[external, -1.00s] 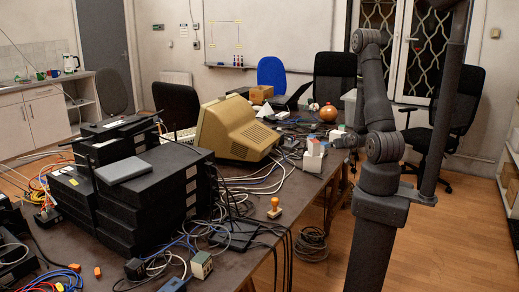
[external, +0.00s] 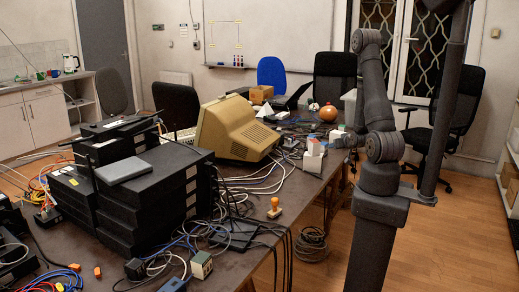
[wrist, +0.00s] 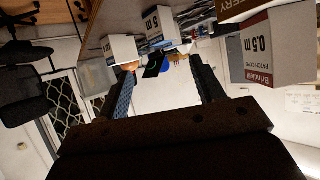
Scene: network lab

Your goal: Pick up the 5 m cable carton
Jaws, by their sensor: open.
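The 5 m cable carton (wrist: 158,26) is a white box with a blue band and "5 m" on its face, near the top middle of the wrist view. My gripper (wrist: 162,70) is open, with its two dark fingers apart and nothing between them. The carton lies beyond the fingertips, and no contact shows. I cannot tell there which carton is the 5 m one.
In the wrist view a 0.5 m carton (wrist: 279,47) with a red band is large at the upper right. Another white carton (wrist: 120,48) stands left of the 5 m one. The table (external: 313,190) also holds a beige monitor (external: 236,130), cables and black equipment (external: 150,195).

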